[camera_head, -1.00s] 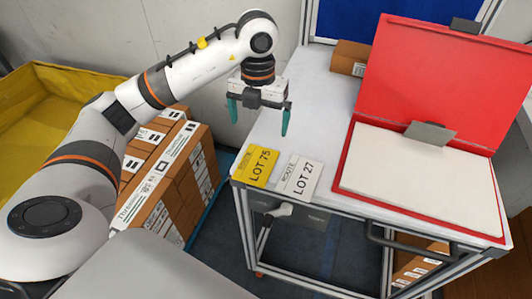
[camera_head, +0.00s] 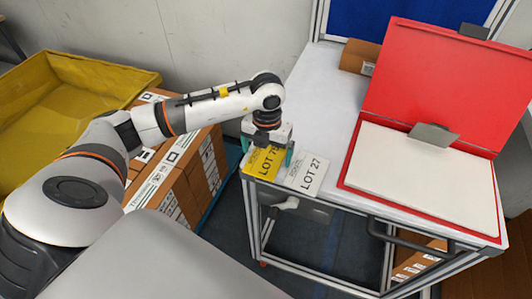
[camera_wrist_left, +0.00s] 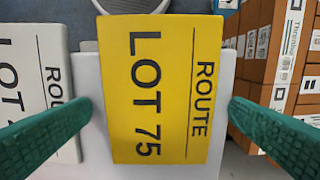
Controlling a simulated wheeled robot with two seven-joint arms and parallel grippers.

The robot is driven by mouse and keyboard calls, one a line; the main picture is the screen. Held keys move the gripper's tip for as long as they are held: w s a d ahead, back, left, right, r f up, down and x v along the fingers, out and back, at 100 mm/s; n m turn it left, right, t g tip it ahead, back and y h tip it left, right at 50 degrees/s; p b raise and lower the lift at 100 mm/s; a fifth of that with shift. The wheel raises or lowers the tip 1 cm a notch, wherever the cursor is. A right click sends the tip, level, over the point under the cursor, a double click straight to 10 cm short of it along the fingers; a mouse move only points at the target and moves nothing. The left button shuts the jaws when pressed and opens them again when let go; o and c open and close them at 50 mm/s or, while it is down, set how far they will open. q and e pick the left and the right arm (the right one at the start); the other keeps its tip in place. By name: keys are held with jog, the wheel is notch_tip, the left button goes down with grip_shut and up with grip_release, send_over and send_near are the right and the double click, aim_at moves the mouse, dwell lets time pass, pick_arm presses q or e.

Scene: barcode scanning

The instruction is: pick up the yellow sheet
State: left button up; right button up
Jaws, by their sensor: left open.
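The yellow sheet (camera_head: 262,163), marked "ROUTE LOT 75", lies at the near left corner of the white table. In the left wrist view the yellow sheet (camera_wrist_left: 160,85) fills the middle, between the two green fingers. My left gripper (camera_head: 266,157) is open and low over the sheet, one finger at either side. It also shows in the left wrist view (camera_wrist_left: 155,125). The gripper hides part of the sheet in the head view. I cannot tell whether the fingers touch it. My right gripper is not in view.
A white "LOT 27" sheet (camera_head: 307,174) lies just right of the yellow one. An open red box (camera_head: 420,205) with a white pad and metal clip stands on the right of the table (camera_head: 318,100). Stacked cartons (camera_head: 170,185) and a yellow bin (camera_head: 130,75) are at left.

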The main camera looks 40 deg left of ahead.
pick_arm(q)
jog(key=c, duration=1)
